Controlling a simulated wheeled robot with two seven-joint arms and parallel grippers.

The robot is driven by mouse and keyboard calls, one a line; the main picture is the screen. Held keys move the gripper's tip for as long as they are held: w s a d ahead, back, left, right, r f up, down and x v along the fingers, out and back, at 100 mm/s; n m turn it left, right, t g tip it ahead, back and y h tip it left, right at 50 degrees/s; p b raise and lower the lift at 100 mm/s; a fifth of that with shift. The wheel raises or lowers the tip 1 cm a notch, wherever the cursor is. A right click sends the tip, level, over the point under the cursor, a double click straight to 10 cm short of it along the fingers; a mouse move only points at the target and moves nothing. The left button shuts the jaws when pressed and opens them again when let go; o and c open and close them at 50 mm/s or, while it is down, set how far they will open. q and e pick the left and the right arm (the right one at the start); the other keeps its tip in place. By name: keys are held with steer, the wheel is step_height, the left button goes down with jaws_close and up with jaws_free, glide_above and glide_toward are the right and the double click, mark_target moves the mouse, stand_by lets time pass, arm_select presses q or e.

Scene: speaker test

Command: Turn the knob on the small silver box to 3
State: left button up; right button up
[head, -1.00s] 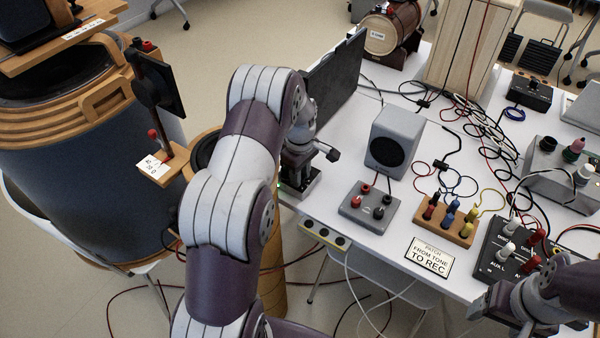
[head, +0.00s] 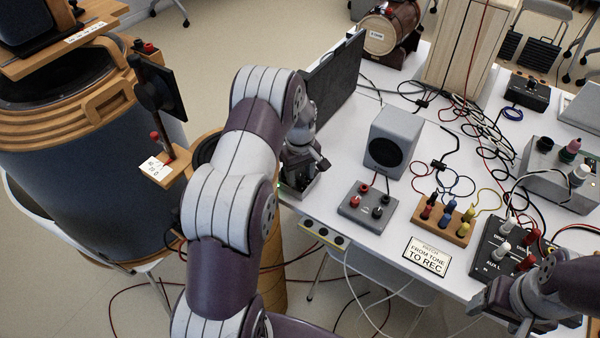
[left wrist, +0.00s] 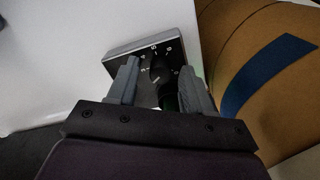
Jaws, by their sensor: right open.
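The small silver box (head: 303,190) stands at the table's left edge in the head view, partly covered by my left gripper (head: 303,165), which hides its knob there. In the left wrist view the box's dark dial face (left wrist: 145,57) carries light marks around a black knob (left wrist: 158,68). My left gripper (left wrist: 163,88) is open, one finger on each side of the knob, with visible gaps. The dial figures and the knob's setting are too small to read for sure. My right gripper (head: 520,315) is open and empty at the lower right, near a black jack box (head: 490,265).
A grey speaker (head: 390,142), a grey box with red and black posts (head: 367,207) and a wooden jack block (head: 443,222) stand to the right. A sign (head: 427,257) lies at the front edge. A large blue and wooden drum (head: 90,180) stands left. Cables cover the table's back.

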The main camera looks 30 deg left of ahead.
mark_target(300, 176)
arm_select(q)
step_height(300, 176, up, 13)
stand_by(0.4)
steer(key=shift+f, duration=0.15)
